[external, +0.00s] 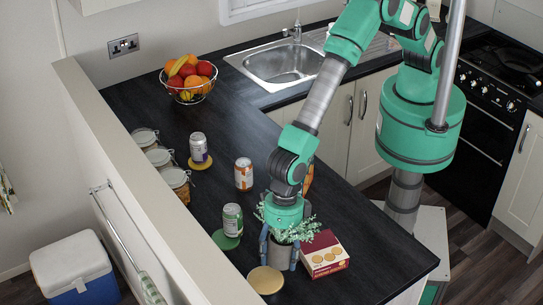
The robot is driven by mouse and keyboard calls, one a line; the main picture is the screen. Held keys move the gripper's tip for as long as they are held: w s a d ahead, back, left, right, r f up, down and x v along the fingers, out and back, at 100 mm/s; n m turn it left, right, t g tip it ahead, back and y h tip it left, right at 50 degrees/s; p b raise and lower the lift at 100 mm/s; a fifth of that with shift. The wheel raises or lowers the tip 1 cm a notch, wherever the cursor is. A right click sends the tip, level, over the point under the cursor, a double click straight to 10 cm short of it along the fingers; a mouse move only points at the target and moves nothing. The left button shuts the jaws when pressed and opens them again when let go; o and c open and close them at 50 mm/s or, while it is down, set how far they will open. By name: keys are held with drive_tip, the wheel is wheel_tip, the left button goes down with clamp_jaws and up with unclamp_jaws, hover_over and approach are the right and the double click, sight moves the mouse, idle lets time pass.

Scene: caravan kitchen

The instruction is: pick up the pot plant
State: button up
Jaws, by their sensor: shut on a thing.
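The pot plant (282,258) stands near the front end of the dark worktop (350,263), a grey pot with pale green leaves spreading over its rim. My gripper (280,250) comes down over it from above, with one blue finger on each side of the pot. The gripper is shut on the pot. The leaves and my wrist hide part of the plant. Whether the pot's base touches the worktop cannot be told from this view.
A red biscuit box (324,254) lies close right of the pot, and a round tan disc (265,280) close in front-left. A green can (232,220), an orange can (243,174), a purple can (198,148), jars (160,157) and a fruit bowl (190,80) stand farther back.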

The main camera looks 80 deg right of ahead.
sight(290, 235)
drive_tip(key=s+d, duration=0.2)
drive_tip(key=d, duration=0.2)
drive_tip(key=s+d+r+b, duration=0.1)
drive_tip(key=s+d, duration=0.1)
drive_tip(key=d, duration=0.2)
drive_tip(key=s+d, duration=0.2)
drive_tip(key=d, duration=0.2)
drive_tip(key=shift+s+d+r, duration=0.25)
drive_tip(key=shift+s, duration=0.15)
drive_tip(key=shift+a, duration=0.1)
idle(0.3)
